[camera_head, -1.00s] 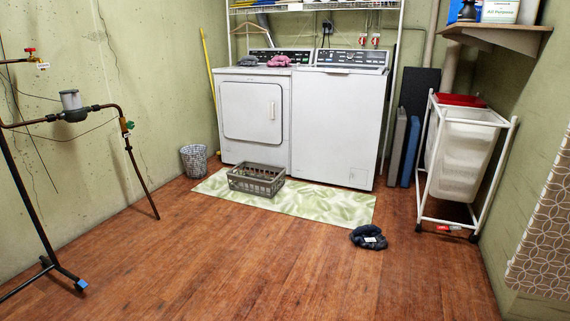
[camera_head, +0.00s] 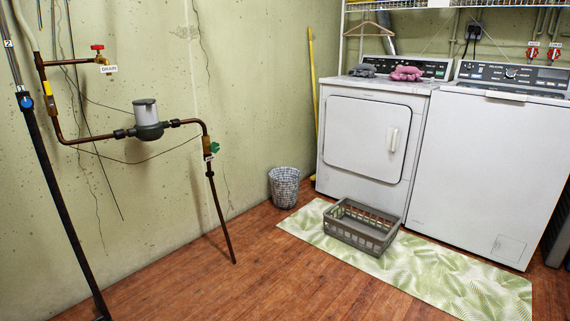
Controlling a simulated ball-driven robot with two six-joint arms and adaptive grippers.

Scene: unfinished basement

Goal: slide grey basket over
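The grey basket (camera_head: 358,229) is a low rectangular crate with slotted sides. It sits upright on the leaf-patterned green and white mat (camera_head: 440,268), near the mat's left end and in front of the left white machine (camera_head: 365,140). Its inside looks mostly empty from here, but I cannot tell for sure. Neither of my grippers shows in the head view.
A second white machine (camera_head: 490,165) stands to the right. A round checkered bin (camera_head: 284,188) stands by the wall, left of the basket. Copper pipes with a meter (camera_head: 147,120) run along the left wall. Bare wood floor (camera_head: 270,275) lies in front.

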